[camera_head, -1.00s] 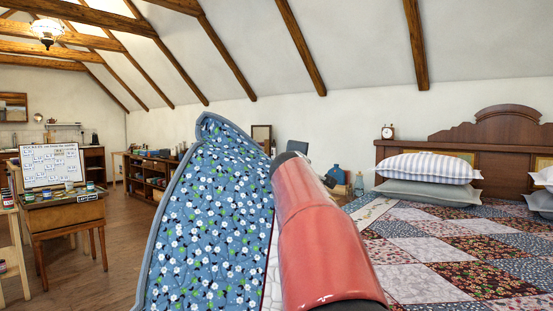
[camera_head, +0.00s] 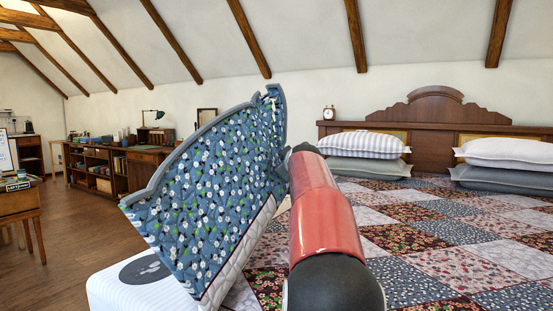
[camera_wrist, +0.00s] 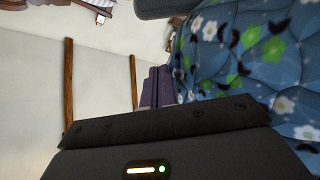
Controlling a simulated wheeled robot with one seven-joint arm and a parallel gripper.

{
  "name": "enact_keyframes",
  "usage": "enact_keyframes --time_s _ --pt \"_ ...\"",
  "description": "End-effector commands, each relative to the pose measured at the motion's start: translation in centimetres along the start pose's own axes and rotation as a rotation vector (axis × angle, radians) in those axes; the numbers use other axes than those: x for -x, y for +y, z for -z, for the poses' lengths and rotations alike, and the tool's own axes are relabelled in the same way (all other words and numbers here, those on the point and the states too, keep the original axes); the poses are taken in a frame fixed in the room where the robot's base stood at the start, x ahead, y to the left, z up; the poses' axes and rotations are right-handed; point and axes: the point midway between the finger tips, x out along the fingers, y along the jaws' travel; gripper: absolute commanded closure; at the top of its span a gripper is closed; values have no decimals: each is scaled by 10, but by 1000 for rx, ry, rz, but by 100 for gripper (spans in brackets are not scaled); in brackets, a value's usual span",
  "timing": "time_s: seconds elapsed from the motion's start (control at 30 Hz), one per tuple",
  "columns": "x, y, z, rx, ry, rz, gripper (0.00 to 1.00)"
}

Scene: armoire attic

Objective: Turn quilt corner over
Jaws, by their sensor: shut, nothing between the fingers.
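The patchwork quilt (camera_head: 440,262) covers the bed. Its corner flap (camera_head: 215,185) stands raised to the left of my arm, with the blue floral underside and grey edging showing. The white mattress corner (camera_head: 150,292) is bare below the flap. In the head view my gripper is hidden behind the flap and my red arm. In the wrist view my gripper (camera_wrist: 157,88) is shut, with its dark fingers together. The blue floral cloth fills the right side of that view, close beside the fingers; whether it touches them is unclear.
Striped and white pillows (camera_head: 362,143) (camera_head: 508,152) lie by the wooden headboard (camera_head: 428,120). An alarm clock (camera_head: 329,113) stands behind the bed. A low shelf (camera_head: 115,165) and a small table (camera_head: 20,203) are at the left. The wooden floor (camera_head: 85,240) between is open.

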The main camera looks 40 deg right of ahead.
Motion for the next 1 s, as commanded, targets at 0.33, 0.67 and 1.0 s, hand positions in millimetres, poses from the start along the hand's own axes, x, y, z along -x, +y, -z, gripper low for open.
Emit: enact_keyframes --time_s 0.33,0.67,1.0 --pt "-15 -2 -56 -141 0 38 100" --pt "-17 -2 -63 -172 1 48 100" --pt "-16 -2 -63 -171 1 48 100"
